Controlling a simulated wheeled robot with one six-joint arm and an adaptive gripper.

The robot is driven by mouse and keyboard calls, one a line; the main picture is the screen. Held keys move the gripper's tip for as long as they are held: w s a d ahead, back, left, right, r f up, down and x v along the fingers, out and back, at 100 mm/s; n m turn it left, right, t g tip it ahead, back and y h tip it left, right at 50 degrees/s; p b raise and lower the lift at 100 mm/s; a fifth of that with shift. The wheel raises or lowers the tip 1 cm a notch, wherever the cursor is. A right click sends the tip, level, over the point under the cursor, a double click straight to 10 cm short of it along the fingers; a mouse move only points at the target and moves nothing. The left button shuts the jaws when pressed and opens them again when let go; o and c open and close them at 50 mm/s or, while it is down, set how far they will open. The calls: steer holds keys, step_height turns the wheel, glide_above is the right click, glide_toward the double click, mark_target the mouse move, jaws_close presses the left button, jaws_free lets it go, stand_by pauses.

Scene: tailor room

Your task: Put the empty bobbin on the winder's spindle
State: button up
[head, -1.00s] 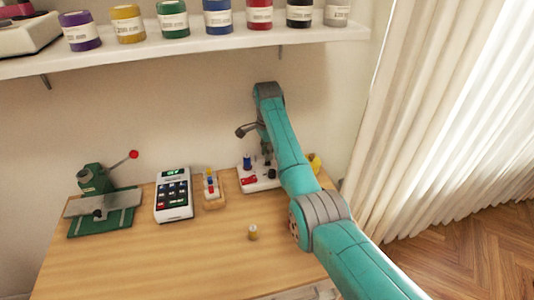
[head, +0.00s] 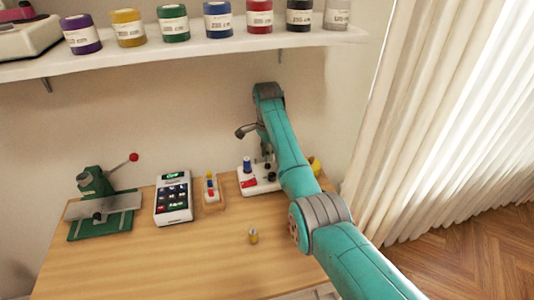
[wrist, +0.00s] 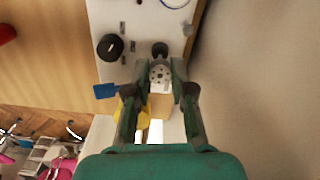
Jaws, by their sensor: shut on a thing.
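My gripper (wrist: 160,80) is shut on the empty bobbin (wrist: 160,73), a pale grey disc with small holes held between the fingertips in the wrist view. The winder is a white base (wrist: 147,22) with a black wheel (wrist: 110,46) and a black round part (wrist: 160,48) just beyond the bobbin. In the head view the winder (head: 262,187) stands at the back right of the table, with a blue spool and a red part on it. My arm hides part of it and the held bobbin there. I cannot make out the spindle clearly or tell whether the bobbin touches it.
On the wooden table (head: 160,262) are a green press (head: 95,186), a keypad device (head: 173,197), a small spool tray (head: 211,191) and a small yellowish spool (head: 253,236). A yellow thing (head: 315,164) lies beside the winder. A shelf (head: 200,46) with thread spools hangs above.

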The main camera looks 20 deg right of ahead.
steer(key=shift+r, duration=0.8)
stand_by(0.8)
steer(key=o, duration=0.4)
